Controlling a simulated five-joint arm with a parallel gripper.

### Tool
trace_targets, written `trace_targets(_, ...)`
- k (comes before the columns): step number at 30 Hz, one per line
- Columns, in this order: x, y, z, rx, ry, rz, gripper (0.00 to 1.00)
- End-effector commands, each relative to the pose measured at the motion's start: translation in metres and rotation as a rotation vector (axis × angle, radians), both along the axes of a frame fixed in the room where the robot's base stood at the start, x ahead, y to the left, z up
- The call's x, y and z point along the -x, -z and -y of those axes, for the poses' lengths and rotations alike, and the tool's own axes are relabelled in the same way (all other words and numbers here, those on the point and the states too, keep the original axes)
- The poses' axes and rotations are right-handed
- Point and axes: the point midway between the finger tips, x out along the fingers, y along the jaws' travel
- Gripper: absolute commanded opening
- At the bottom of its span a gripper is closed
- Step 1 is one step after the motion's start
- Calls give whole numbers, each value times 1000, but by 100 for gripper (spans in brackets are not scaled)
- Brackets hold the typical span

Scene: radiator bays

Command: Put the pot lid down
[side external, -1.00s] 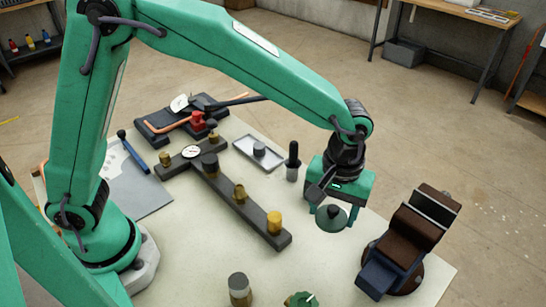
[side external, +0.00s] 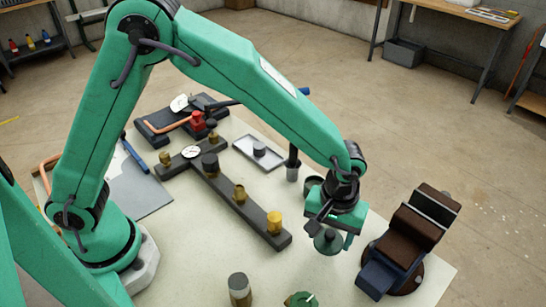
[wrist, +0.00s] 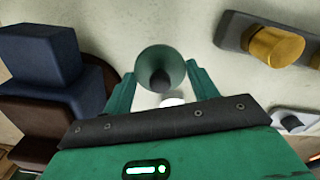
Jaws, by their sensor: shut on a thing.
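The pot lid (side external: 327,243) is a small grey-green disc with a dark knob on top. My gripper (side external: 331,233) points down and is shut on it. In the wrist view the lid (wrist: 162,62) shows between the two green fingers of my gripper (wrist: 160,80). The lid is low over the pale table, and I cannot tell whether it touches the surface. A dark round cup (side external: 313,184), perhaps the pot, stands just behind my gripper and is partly hidden by it.
A brown and blue vise-like block (side external: 408,243) stands close to the right. A dark bar with brass fittings (side external: 240,205) lies to the left. A green knobbed part (side external: 300,299) and a cylinder (side external: 239,289) stand at the front. Bare table (side external: 325,285) lies in front of the lid.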

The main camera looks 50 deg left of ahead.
Motion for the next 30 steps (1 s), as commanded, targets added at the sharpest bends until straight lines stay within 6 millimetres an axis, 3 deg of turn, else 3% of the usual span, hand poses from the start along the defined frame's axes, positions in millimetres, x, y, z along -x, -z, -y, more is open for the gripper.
trace_targets(13,0,36,0,-1,0,0,37)
trace_targets(27,0,40,0,0,0,0,37)
trace_targets(28,0,40,0,0,0,0,62)
trace_targets(30,0,40,0,0,0,0,76)
